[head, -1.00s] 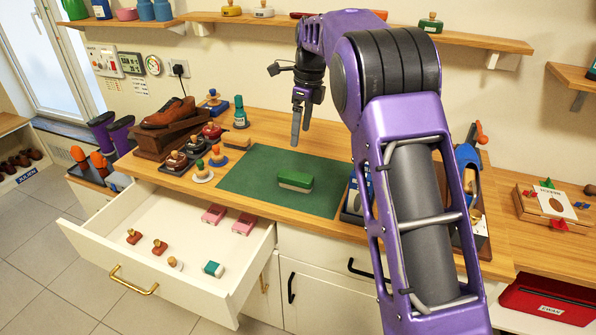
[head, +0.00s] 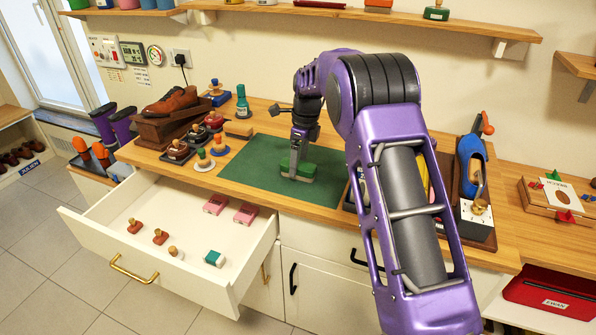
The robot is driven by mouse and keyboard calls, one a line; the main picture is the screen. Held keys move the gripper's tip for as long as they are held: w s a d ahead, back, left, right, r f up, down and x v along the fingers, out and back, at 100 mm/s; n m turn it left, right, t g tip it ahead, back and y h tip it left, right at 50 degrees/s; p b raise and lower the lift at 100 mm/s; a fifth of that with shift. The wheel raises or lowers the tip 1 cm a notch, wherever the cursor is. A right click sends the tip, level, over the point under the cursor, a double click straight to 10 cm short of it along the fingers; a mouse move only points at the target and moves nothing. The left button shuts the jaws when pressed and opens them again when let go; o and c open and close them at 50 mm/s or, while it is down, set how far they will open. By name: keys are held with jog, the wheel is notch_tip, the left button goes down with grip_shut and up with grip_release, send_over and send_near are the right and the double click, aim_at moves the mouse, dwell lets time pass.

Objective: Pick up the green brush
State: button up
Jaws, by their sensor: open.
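The green brush (head: 306,171) has a green top and a pale lower part. It lies on the dark green mat (head: 246,181) on the wooden counter. My gripper (head: 294,165) points down at the left part of the brush, with its fingers reaching to the brush's height. It is open. The fingers overlap the brush in the picture, and I cannot tell whether they touch it. Part of the brush's left end is hidden behind the fingers.
An open white drawer (head: 187,213) holds pink blocks and small stamps below the counter. Left of the mat stand several polish tins, brushes and a brown shoe (head: 171,100). A blue shoe (head: 470,165) stands at the right. Shelves run above.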

jog(key=shift+a+f, duration=0.15)
jog(key=shift+f, duration=0.8)
grip_shut()
jog(key=shift+r, duration=0.1)
